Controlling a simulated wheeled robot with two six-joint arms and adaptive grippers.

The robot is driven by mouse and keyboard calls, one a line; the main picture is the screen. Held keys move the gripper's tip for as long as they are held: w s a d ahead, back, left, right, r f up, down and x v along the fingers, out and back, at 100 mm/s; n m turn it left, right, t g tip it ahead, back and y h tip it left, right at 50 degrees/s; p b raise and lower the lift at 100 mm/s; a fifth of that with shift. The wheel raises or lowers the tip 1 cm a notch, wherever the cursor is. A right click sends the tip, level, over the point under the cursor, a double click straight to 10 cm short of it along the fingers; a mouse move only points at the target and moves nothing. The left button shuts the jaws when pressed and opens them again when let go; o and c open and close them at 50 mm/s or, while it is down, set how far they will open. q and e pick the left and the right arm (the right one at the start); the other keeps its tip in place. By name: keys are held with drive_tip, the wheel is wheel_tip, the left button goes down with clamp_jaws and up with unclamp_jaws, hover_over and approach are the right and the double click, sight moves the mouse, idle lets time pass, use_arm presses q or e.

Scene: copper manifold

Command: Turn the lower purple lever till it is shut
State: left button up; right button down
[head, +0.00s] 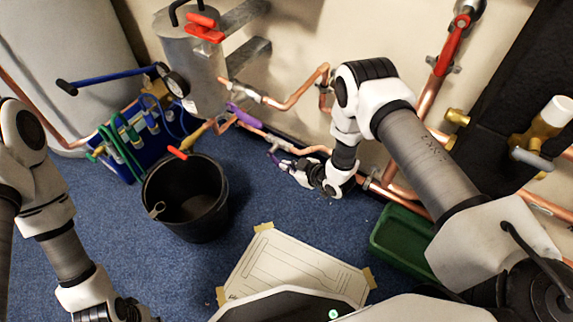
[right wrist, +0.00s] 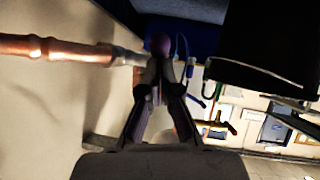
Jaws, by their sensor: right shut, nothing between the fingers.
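The lower purple lever (head: 273,157) shows as a small purple piece at the tips of my right gripper (head: 283,162), low by the wall pipes. The gripper hides most of its surroundings. In the right wrist view its rounded purple end (right wrist: 160,43) lies just beyond the closed fingertips (right wrist: 163,68); whether they touch cannot be told. My right gripper is shut with nothing in it. Another purple lever (head: 244,116) sits higher on the copper pipework, to the left. My left gripper (head: 118,312) is at the bottom left edge, partly cut off, its fingers unclear.
A black bucket (head: 172,196) stands on the blue carpet left of my right gripper. A green tray (head: 395,240) lies to the right, and a taped paper sheet (head: 290,262) lies in front. Copper pipes (head: 305,88) run along the wall. Carpet between bucket and sheet is clear.

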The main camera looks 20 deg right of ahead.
wheel_tip(320, 180, down, 3)
drive_tip(key=shift+s+t+y+b, duration=0.1)
drive_tip(key=shift+t+y+b, duration=0.7)
drive_tip(key=shift+t+b, duration=0.45)
drive_tip(key=shift+f+t+y+b, duration=0.4)
drive_tip(key=shift+f+t+b, duration=0.2)
drive_tip(key=shift+t+b, duration=0.15)
drive_tip(key=shift+w+a+f, duration=0.1)
drive_tip(key=shift+w+f, duration=0.1)
drive_tip(key=w+a+f+b, duration=0.2)
drive_tip(key=w+f+b, duration=0.1)
drive_tip(key=f+b, duration=0.1)
drive_tip(key=shift+w+a+f, duration=0.35)
drive_tip(key=shift+a+f, duration=0.05)
drive_tip(key=shift+f, duration=0.05)
drive_tip(key=shift+a, duration=0.1)
drive_tip(key=v, duration=1.2)
